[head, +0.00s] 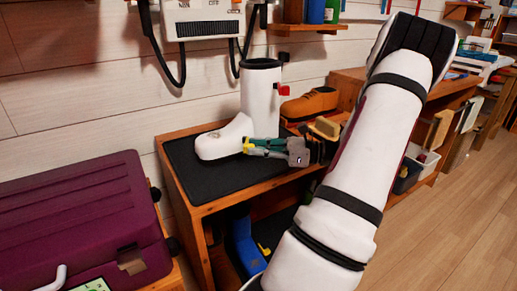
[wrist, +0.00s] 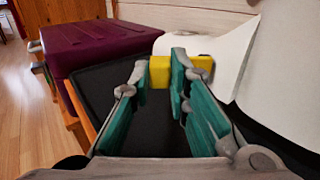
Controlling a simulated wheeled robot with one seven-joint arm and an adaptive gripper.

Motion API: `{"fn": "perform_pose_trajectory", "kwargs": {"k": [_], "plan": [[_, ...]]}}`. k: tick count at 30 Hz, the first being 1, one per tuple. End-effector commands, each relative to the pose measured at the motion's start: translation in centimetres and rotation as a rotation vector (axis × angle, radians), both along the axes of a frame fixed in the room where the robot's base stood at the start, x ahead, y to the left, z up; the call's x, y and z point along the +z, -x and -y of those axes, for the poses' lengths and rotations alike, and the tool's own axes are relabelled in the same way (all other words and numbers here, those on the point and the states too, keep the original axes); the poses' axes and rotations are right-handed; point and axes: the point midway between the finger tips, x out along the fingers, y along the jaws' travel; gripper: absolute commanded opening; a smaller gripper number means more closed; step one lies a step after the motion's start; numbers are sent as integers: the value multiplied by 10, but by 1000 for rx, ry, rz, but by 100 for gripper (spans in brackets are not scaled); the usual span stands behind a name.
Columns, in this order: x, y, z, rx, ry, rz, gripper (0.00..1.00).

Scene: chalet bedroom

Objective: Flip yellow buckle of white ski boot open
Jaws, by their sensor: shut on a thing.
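The white ski boot (head: 262,105) stands upright on the black mat of a wooden bench, with a dark opening at its top. In the wrist view its white shell (wrist: 232,50) fills the upper right. The yellow buckle (wrist: 160,72) sits low on the boot, between and behind my fingertips. My gripper (wrist: 161,66) has green finger pads and is shut on the yellow buckle, with part of it showing beyond the right finger. A red buckle (head: 283,90) is higher on the boot.
A maroon case (head: 80,215) stands left of the bench. A brown shoe (head: 310,104) is behind my gripper on the right. A blue boot (head: 245,243) is on the shelf below. The mat's front left (head: 225,178) is clear.

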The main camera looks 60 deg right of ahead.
Motion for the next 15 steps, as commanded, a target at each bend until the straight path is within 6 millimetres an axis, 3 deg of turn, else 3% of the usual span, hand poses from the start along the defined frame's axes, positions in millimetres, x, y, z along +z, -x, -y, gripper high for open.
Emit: {"fn": "perform_pose_trajectory", "kwargs": {"k": [15], "plan": [[1, 5, 10, 157, 0, -1, 0]]}}
